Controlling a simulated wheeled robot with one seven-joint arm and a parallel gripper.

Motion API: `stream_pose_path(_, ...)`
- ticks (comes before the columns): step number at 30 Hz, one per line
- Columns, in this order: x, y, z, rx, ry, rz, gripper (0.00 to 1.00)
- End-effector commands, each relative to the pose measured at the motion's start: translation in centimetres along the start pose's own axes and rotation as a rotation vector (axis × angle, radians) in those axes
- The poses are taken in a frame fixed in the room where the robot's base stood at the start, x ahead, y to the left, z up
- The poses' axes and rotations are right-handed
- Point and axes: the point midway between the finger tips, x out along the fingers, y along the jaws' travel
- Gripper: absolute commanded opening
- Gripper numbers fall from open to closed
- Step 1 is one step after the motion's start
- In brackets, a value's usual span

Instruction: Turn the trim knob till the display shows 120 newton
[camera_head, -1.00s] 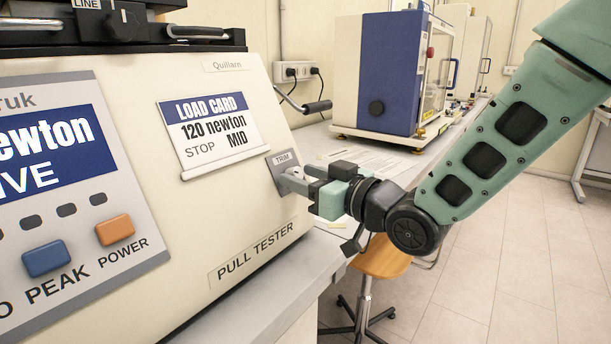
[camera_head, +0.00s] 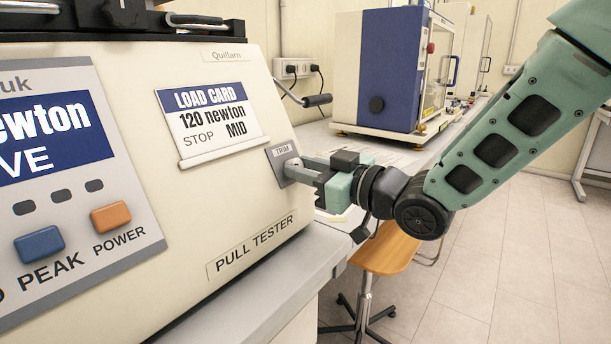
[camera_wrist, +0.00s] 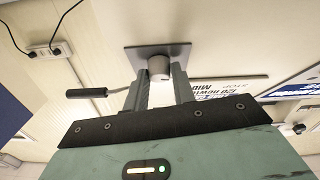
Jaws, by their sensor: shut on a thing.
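The trim knob (camera_wrist: 159,68) is a small grey cylinder on a grey plate marked TRIM (camera_head: 281,152), on the side of the cream pull tester (camera_head: 240,215). My gripper (camera_head: 295,170) reaches it from the right, and its fingers are shut on the knob. In the wrist view the gripper fingers (camera_wrist: 160,88) stand on either side of the knob. The display (camera_head: 45,135) is cut off at the left edge; only "ewton" and "VE" show, so its number is out of view. A load card (camera_head: 207,120) reads 120 newton, STOP, MID.
A blue PEAK button (camera_head: 40,244) and an orange POWER button (camera_head: 111,217) sit below the display. A crank handle (camera_head: 317,100) sticks out above the knob. A blue and white machine (camera_head: 385,70) stands behind on the bench. A stool (camera_head: 385,255) is below my arm.

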Motion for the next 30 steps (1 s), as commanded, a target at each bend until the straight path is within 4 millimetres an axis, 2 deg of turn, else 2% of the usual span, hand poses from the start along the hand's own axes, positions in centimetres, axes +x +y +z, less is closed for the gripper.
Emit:
stream_pose_path(15, 0.00, 0.52, 0.07, -0.316, 0.029, -0.168, 0.03)
stream_pose_path(30, 0.02, 0.56, 0.00, -0.403, 0.037, -0.217, 0.03)
